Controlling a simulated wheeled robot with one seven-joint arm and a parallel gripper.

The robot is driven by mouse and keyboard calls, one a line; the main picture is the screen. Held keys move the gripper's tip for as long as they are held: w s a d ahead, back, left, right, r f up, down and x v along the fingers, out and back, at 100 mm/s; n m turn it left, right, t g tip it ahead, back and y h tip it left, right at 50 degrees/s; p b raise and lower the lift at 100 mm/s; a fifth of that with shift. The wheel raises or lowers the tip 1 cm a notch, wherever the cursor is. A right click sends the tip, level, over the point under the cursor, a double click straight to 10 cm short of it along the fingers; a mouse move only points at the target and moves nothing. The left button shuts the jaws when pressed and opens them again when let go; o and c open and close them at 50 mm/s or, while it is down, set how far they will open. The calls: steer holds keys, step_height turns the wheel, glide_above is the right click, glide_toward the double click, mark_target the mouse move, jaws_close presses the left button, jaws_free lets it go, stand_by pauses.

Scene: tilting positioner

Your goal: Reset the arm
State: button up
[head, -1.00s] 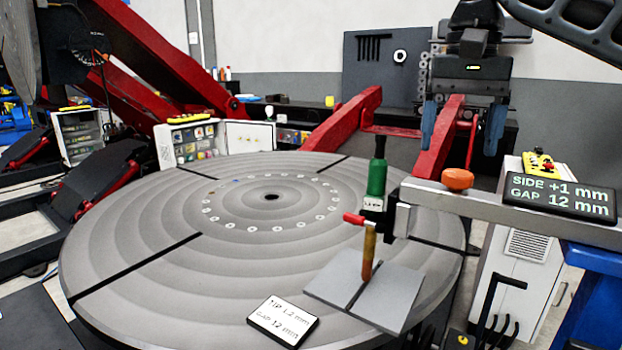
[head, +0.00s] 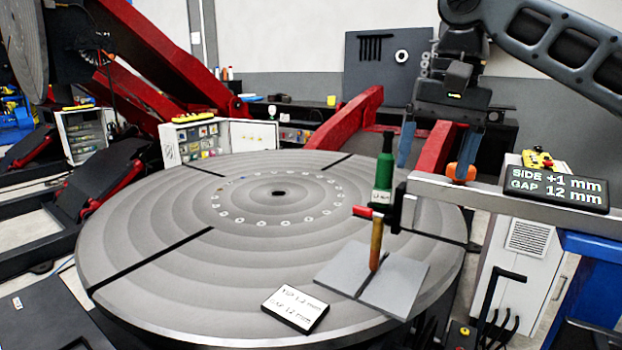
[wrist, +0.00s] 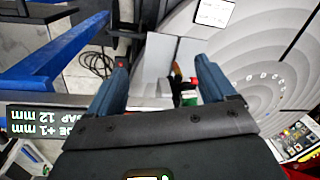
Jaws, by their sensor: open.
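My gripper (head: 434,158) is open, with two blue fingers pointing down and nothing between them. In the head view it is at the right, above or behind the grey rail (head: 500,196); its right finger overlaps the orange knob (head: 462,171) in the picture, and I cannot tell whether they touch. In the wrist view its fingers (wrist: 172,78) spread over the area with the torch and plates. The green torch (head: 383,178) with a red clamp stands upright at the rail's left end. Its copper-coloured tip (head: 376,243) is over two grey plates (head: 372,280) with a narrow gap.
The large round turntable (head: 150,225) fills the middle. A small card reading GAP 12 mm (head: 295,309) lies on it. A dark display (head: 557,189) reads SIDE +1 mm, GAP 12 mm. A yellow pendant (head: 538,159) lies behind it. Red beams (head: 345,118) stand behind.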

steer(key=s+a+f+n+t+y, duration=0.25)
steer(key=a+f+y, duration=0.55)
steer(key=a+f, duration=0.9)
steer(key=s+a+f+m+t+y, duration=0.2)
steer(key=s+a+f+m+t, duration=0.2)
steer(key=s+f+t, duration=0.3)
steer(key=s+d+f+m+t+h, duration=0.15)
steer(key=s+d+f+h, duration=0.35)
steer(key=s, duration=0.5)
steer(key=s+d+f+m+t+h, duration=0.1)
steer(key=s+d+f+t+h, duration=0.2)
steer(key=s+d+f, duration=0.6)
steer(key=s+d+r+n+h, duration=0.1)
steer(key=s+d+r+n, duration=0.2)
steer(key=s, duration=0.7)
steer(key=s+d+r+n+h, duration=0.2)
steer(key=s+d+r, duration=0.5)
steer(key=s, duration=0.4)
steer(key=shift+n+b, duration=0.45)
steer(key=shift+n, duration=0.35)
